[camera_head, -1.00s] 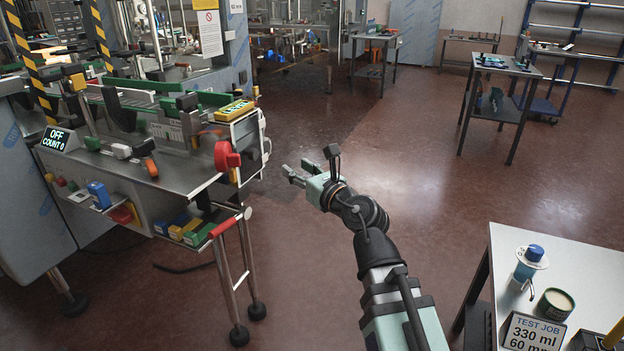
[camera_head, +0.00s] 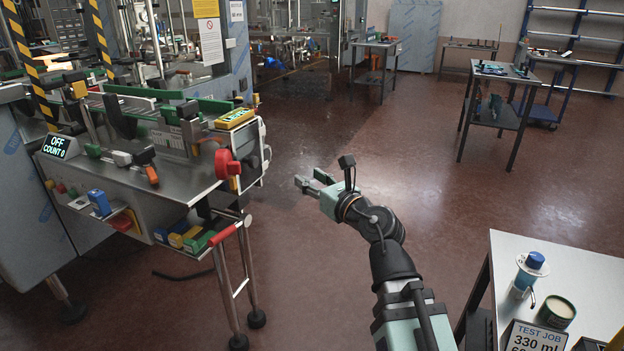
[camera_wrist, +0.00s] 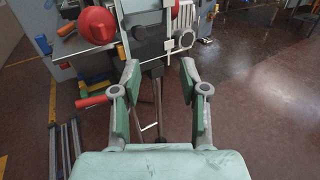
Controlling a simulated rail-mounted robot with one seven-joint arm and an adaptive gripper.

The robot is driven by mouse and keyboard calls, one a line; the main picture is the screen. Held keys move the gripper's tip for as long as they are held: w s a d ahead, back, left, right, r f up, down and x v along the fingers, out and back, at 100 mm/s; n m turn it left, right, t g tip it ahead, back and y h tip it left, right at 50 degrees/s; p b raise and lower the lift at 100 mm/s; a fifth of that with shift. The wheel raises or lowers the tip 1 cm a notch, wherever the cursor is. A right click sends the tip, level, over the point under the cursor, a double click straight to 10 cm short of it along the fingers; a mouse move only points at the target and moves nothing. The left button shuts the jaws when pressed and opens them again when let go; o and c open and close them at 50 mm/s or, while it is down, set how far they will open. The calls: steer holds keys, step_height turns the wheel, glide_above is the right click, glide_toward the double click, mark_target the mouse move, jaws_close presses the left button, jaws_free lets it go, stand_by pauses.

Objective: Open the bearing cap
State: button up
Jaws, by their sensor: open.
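The filling machine (camera_head: 185,178) stands at the left, with a large red knob (camera_head: 227,163) on its near right end. Beside the knob is a pale end plate (camera_head: 253,148) with round fittings. I cannot tell which part is the bearing cap. My gripper (camera_head: 309,182) is open and empty, in the air to the right of the machine end and apart from it. In the wrist view the open fingers (camera_wrist: 160,70) point towards the machine end; the red knob (camera_wrist: 97,25) is at upper left and the end plate (camera_wrist: 181,38) lies beyond the fingers.
A yellow level block (camera_head: 235,118) sits on top of the machine end. A display (camera_head: 59,146) reads OFF, COUNT 0. A white table (camera_head: 590,270) with a blue-capped bottle (camera_head: 530,270) and tin (camera_head: 556,311) is at right. Middle floor is clear.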

steer(key=shift+r, duration=0.1)
stand_by(0.3)
step_height(320, 180, up, 10)
stand_by(0.6)
